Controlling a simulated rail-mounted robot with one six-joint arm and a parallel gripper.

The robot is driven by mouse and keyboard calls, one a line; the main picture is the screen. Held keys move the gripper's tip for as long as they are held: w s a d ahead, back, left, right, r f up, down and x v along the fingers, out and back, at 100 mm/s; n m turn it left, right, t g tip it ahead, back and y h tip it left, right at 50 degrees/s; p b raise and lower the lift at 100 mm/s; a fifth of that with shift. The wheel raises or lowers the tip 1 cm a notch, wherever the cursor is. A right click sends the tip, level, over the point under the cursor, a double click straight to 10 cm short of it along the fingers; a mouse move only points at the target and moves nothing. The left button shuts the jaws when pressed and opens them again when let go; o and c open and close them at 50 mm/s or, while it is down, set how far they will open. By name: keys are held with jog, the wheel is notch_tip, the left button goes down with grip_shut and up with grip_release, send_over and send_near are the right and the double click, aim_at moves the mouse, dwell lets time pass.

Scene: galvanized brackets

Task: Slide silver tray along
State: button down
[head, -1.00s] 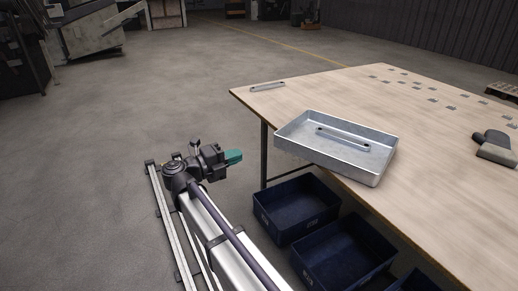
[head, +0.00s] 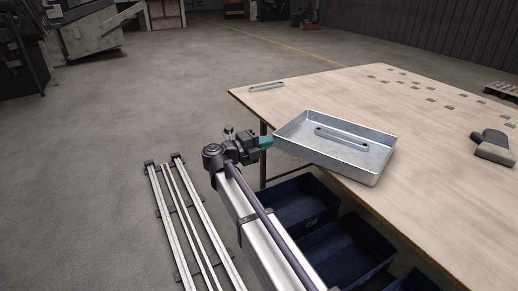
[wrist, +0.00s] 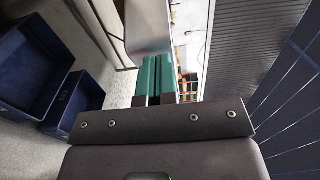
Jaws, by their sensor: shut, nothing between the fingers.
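The silver tray (head: 370,174) is a shallow metal tray at the table's near left edge, with its left end overhanging that edge. A long grey bracket (head: 341,138) lies inside it. My gripper (head: 267,141) has teal fingers, shut together and holding nothing. Its fingertips are at the tray's left end in the head view; whether they touch it I cannot tell. In the wrist view the shut teal fingers (wrist: 157,75) point at a pale metal surface, which appears to be the tray (wrist: 149,28).
The wooden table (head: 440,170) carries another bracket (head: 267,87) at its far left corner, several small grey pieces at the back and a dark grey tool (head: 493,147) at right. Dark blue bins (head: 345,255) stand below the near edge.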

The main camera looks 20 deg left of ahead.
aim_at(285, 127)
jog(key=shift+w, duration=0.3)
jog(key=w, duration=0.6)
jog(key=shift+w+a, duration=0.25)
jog(key=shift+a, duration=0.05)
